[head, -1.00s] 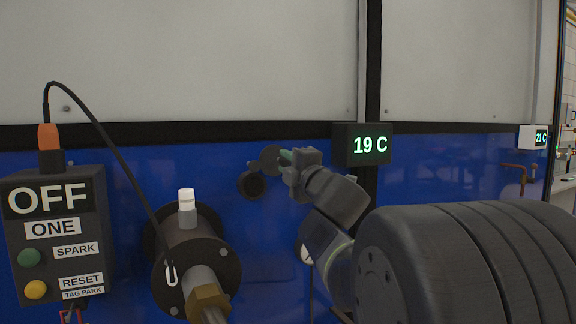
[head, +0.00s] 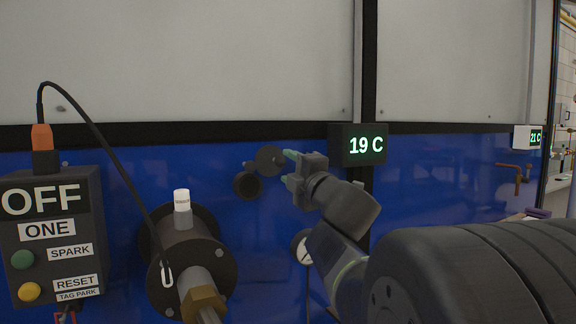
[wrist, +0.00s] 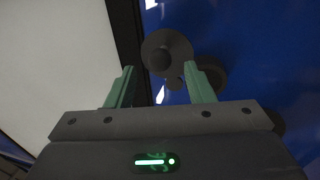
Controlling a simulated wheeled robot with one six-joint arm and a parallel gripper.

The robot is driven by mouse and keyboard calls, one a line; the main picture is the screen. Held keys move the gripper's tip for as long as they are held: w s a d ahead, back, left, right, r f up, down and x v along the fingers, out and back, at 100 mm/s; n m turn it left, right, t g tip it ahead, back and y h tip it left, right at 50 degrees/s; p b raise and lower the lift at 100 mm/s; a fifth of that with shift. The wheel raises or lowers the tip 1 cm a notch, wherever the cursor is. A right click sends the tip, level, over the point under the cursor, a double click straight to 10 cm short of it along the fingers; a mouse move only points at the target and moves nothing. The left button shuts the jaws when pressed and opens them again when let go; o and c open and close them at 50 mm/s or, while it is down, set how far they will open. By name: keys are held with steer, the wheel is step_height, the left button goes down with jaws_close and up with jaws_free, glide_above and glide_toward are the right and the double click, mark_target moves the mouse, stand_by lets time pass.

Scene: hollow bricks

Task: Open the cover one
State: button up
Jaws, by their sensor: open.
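A dark round disc cover (head: 268,159) is on the blue wall panel. It sits up and to the right of a dark round port ring (head: 247,185), swung aside, and the port's face shows. In the wrist view the cover (wrist: 178,43) has a round knob and lies just beyond my fingertips; the ring (wrist: 214,72) is partly hidden behind the right finger. My gripper (head: 286,166) is open and empty, just right of the cover in the head view. In the wrist view my gripper (wrist: 160,80) has its green fingers spread.
A box labelled ONE (head: 50,229) reading OFF stands at left, with a cable arching to a flanged burner (head: 190,262). A display reading 19 C (head: 358,145) is right of my gripper. A gauge (head: 301,247) is below.

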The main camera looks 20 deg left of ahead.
mark_target(283, 164)
steer(key=v, duration=1)
steer(key=x, duration=1.3)
steer(key=shift+w+a, duration=0.25)
steer(key=v, duration=1.4)
steer(key=x, duration=1.4)
steer(key=shift+a, duration=0.1)
steer(key=shift+f+m+t+h, duration=0.2)
steer(key=shift+f+m, duration=0.15)
steer(key=shift+m, duration=0.5)
steer(key=shift+f+m+t+h, duration=0.2)
steer(key=shift+f+m, duration=0.15)
steer(key=shift+m, duration=0.5)
steer(key=shift+d, duration=0.2)
